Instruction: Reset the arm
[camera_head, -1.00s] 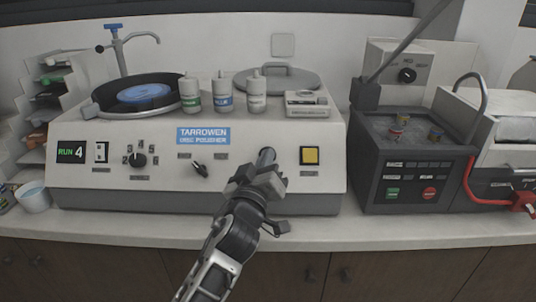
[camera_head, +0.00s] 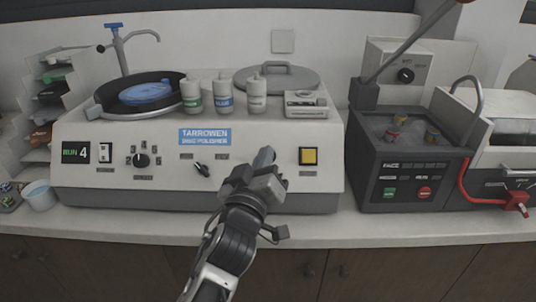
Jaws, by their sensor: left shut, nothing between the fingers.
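My left arm comes up from the bottom of the head view. Its gripper (camera_head: 264,160) is shut with nothing visible held. It is in front of the panel of the disc polisher (camera_head: 320,188), between the small black knob (camera_head: 202,169) and the yellow square button (camera_head: 309,156). Whether the fingertips touch the panel cannot be told. The display (camera_head: 75,152) at the panel's left reads RUN 4. My right gripper is out of view.
On the polisher stand a black bowl with a blue disc (camera_head: 147,94), several bottles (camera_head: 224,96) and a round lid (camera_head: 277,80). A dark mounting press (camera_head: 415,175) with a long lever (camera_head: 411,43) stands right. A white cup (camera_head: 40,195) is at left. The counter front (camera_head: 400,232) is clear.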

